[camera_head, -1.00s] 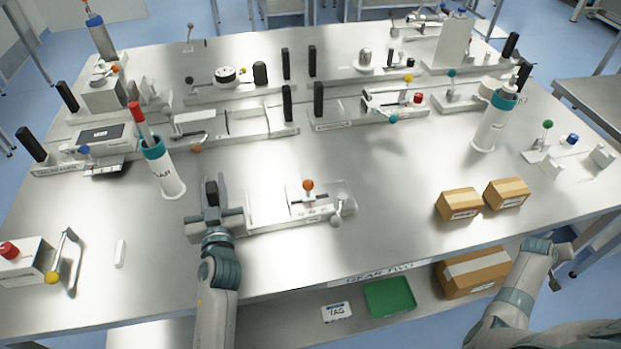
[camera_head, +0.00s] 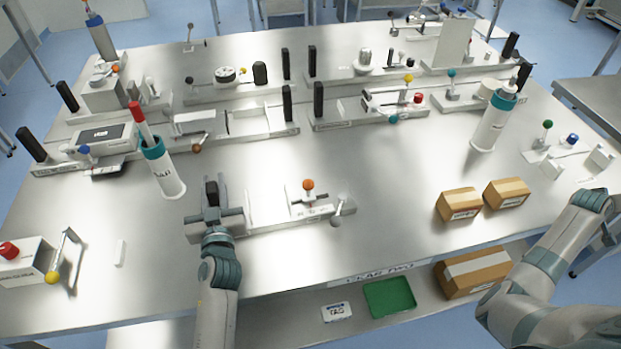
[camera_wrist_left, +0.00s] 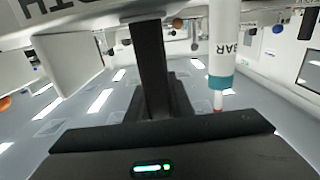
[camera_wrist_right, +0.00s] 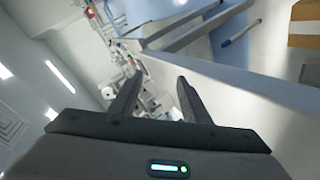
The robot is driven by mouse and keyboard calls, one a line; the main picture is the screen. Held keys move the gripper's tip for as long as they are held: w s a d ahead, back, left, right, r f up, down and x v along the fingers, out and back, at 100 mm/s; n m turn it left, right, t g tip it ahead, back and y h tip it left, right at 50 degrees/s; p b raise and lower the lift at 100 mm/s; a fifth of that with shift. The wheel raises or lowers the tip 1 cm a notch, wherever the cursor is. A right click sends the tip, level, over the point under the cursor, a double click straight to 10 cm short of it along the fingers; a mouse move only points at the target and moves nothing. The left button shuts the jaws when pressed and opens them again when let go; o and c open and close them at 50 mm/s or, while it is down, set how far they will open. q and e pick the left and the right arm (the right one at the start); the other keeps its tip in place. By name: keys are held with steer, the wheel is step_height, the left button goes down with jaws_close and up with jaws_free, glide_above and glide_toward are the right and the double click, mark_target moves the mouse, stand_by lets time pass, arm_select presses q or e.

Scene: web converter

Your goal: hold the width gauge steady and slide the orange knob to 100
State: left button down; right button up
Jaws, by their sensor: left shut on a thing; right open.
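The width gauge (camera_head: 268,226) is a low pale bar on the near middle of the steel table. Its orange knob (camera_head: 308,185) stands upright on a slide near the right end, beside a grey ball lever (camera_head: 336,222). My left gripper (camera_head: 212,197) is shut on the black upright handle at the gauge's left end; in the left wrist view the dark jaws (camera_wrist_left: 152,70) fill the middle. My right gripper (camera_wrist_right: 157,102) is open and empty in the right wrist view, away from the gauge. In the head view the right arm is at the right table edge.
A white cylinder with a teal collar (camera_head: 166,178) stands behind left of the gauge. Two cardboard boxes (camera_head: 458,204) (camera_head: 506,193) sit to its right. A red-knob box (camera_head: 22,262) is at far left. Bare table lies between gauge and boxes.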

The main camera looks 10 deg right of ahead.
steer(key=w+a+r+n+t, duration=0.4)
steer(key=w+r, duration=0.3)
steer(key=w, duration=0.3)
steer(key=w+a+r+n+t, duration=0.4)
steer(key=w+r+n, duration=0.15)
steer(key=w, duration=0.35)
steer(key=w+a+r+n+t+y, duration=0.1)
steer(key=w+a+n+y, duration=0.2)
steer(key=w+a, duration=0.5)
steer(key=w+a+r+n+t+y, duration=0.1)
steer(key=w+a+n+y, duration=0.3)
steer(key=a, duration=0.8)
steer(key=w+a+r+n+t+y, duration=0.1)
steer(key=w+a+n+y, duration=0.15)
steer(key=w+a, duration=0.6)
steer(key=s+a+r+n+g+y, duration=0.1)
steer(key=a+n+g+y, duration=0.45)
steer(key=a, duration=2.25)
steer(key=s+a+n+g, duration=0.6)
steer(key=s+a+n, duration=0.4)
steer(key=s+a, duration=0.3)
steer(key=s, duration=0.2)
steer(key=shift+s+f, duration=0.3)
steer(key=shift+s, duration=0.05)
